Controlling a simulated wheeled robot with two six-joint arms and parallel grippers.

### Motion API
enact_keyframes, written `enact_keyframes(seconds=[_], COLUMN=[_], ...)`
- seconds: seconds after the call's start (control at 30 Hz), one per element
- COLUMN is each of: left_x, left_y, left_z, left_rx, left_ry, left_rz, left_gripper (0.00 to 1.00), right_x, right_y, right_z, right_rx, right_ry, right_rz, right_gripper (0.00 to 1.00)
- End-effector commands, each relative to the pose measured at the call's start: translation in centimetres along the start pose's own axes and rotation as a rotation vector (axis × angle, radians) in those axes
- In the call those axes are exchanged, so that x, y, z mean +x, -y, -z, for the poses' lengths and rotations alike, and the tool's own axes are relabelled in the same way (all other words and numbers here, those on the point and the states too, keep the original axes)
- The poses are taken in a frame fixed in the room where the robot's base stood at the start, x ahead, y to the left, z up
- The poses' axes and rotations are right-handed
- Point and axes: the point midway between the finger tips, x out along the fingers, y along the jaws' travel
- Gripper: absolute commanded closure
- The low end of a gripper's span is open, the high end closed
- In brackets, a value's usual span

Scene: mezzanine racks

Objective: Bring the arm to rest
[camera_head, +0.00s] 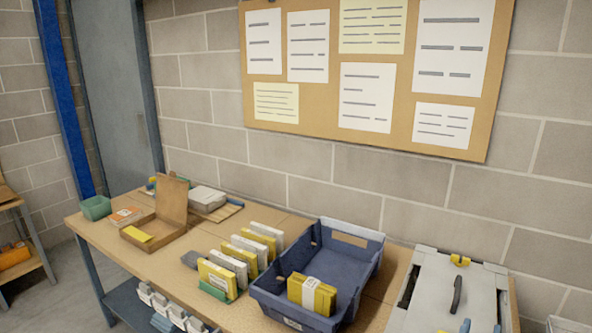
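No arm is clearly in view. At the bottom edge, over the front of the grey case, a small blue tip and a dark tip show, which may be the ends of my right gripper (481,327). Too little shows to tell whether it is open or shut, and I see nothing held there. My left gripper is not in view.
A workbench (102,235) holds a blue crate (264,302) with a yellow-and-white pack (312,294) inside, a row of yellow and white packs (217,280), an open cardboard box (172,199), a green bin (96,208) and a grey case (432,283). A brick wall stands behind.

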Motion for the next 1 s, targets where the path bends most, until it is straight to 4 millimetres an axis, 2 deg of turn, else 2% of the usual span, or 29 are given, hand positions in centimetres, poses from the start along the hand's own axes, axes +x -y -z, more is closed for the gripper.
enact_keyframes(seconds=[0.17,0.33,0.43,0.57,0.67,0.77,0.8,0.87,0.9,1.0], left_x=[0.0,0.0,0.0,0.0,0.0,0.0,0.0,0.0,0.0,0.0], left_y=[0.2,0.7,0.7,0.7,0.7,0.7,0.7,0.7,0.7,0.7], left_z=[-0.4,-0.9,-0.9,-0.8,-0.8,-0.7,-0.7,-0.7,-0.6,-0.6], left_rx=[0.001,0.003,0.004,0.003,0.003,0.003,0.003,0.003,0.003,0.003], left_ry=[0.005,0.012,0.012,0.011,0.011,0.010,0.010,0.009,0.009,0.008], left_rz=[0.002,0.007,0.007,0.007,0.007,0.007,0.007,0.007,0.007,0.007], left_gripper=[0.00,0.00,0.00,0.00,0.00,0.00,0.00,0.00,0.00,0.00], right_x=[-0.9,-3.5,-6.1,-9.6,-12.1,-14.1,-14.7,-15.5,-16.0,-16.8], right_y=[1.6,1.6,-0.2,-4.2,-7.4,-10.1,-10.9,-11.5,-11.6,-10.5], right_z=[-2.9,-6.7,-8.4,-8.2,-5.8,-1.6,0.5,4.0,6.5,12.3], right_rx=[-0.173,-0.468,-0.718,-1.071,-1.355,-1.644,-1.757,-1.928,-2.039,-2.284], right_ry=[0.204,0.493,0.701,0.948,1.112,1.247,1.291,1.344,1.371,1.397], right_rz=[0.068,0.120,0.118,0.057,-0.038,-0.178,-0.247,-0.368,-0.458,-0.697], right_gripper=[0.64,0.64,0.64,0.64,0.64,0.64,0.64,0.64,0.64,0.64])
